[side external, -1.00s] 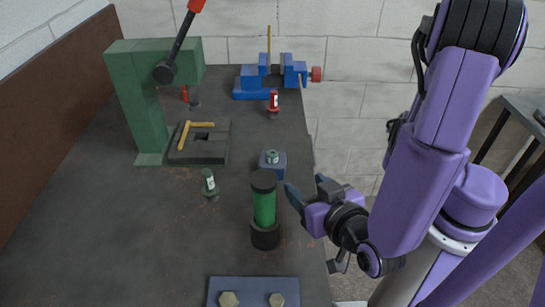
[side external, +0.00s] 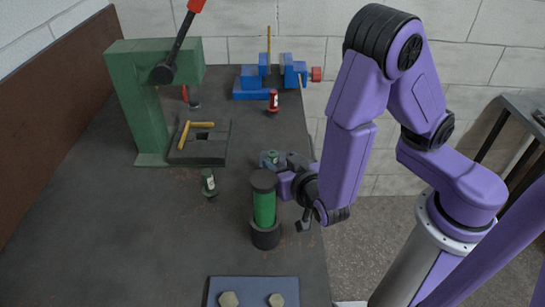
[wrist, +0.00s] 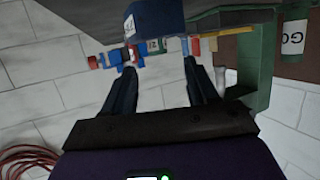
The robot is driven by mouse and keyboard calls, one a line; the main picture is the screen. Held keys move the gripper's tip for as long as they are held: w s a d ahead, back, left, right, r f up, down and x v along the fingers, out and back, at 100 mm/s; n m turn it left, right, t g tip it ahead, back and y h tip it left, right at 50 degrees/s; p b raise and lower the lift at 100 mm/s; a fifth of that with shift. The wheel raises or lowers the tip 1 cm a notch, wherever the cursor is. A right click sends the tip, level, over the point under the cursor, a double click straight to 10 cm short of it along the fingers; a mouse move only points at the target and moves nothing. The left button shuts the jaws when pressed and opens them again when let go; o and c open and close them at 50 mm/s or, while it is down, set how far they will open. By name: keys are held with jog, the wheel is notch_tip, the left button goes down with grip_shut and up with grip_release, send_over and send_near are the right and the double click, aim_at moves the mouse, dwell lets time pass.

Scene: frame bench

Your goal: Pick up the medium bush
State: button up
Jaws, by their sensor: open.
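Several small labelled bushes are in view; I cannot tell for certain which is the medium one. A green one (side external: 271,156) stands on a blue block at the table's right edge. Another green one with a white label (side external: 208,181) stands to the left, and a red one (side external: 273,100) stands near the vise. My gripper (wrist: 160,66) is open and empty. In the side view it is right beside the blue block, its fingers partly hidden behind the green cylinder. In the upside-down wrist view, the blue block (wrist: 155,22) and its bush (wrist: 154,45) lie ahead, between the fingers.
A tall green cylinder with black ends (side external: 264,208) stands in front of my gripper in the side view. A green press (side external: 150,105) and a blue vise (side external: 256,82) stand behind. A plate with bolts (side external: 253,287) lies at the front. The left table is clear.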

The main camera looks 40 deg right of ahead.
aim_at(273, 154)
jog(key=shift+x, duration=2.35)
jog(key=shift+d, duration=0.15)
grip_shut()
